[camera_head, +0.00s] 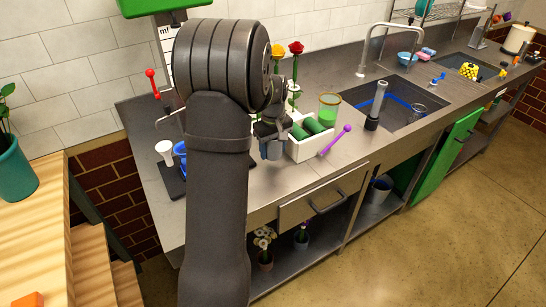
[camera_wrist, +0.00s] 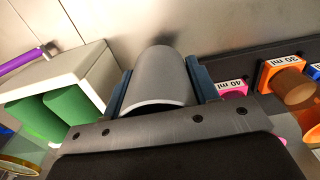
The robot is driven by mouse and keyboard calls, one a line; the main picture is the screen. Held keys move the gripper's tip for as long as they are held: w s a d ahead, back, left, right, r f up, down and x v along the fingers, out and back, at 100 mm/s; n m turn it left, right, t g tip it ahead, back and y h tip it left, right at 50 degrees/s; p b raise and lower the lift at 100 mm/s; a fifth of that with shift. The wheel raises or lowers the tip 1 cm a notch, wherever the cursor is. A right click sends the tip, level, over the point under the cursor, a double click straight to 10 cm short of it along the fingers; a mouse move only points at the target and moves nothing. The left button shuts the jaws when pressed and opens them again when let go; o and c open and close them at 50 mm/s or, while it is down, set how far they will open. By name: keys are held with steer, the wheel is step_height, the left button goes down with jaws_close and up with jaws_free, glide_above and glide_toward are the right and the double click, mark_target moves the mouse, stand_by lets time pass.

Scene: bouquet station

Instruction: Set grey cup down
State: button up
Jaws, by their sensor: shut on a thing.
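The grey cup (camera_wrist: 160,80) is between the two dark blue fingers of my gripper (camera_wrist: 160,88) in the wrist view. The fingers press on its two sides. In the head view my gripper (camera_head: 270,131) is over the metal counter, just left of a white box. The cup (camera_head: 272,150) shows below the fingers there, partly hidden by them. The metal counter (camera_head: 268,188) lies below the cup. I cannot tell whether the cup's base touches it.
The white box (camera_head: 316,146) with green cylinders stands close to the right of the cup; a purple stick (camera_head: 338,139) is beside it. A dark rack (camera_wrist: 240,80) with labelled coloured cups is on the other side. Bare counter lies in front, up to its edge.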

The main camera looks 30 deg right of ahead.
mark_target(273, 157)
steer(key=shift+f, duration=1.95)
steer(key=shift+f, duration=0.15)
steer(key=o, duration=1.2)
steer(key=shift+c, duration=0.2)
step_height(273, 157, up, 11)
steer(key=shift+r, duration=0.1)
steer(key=shift+o, duration=0.4)
steer(key=shift+r, duration=0.55)
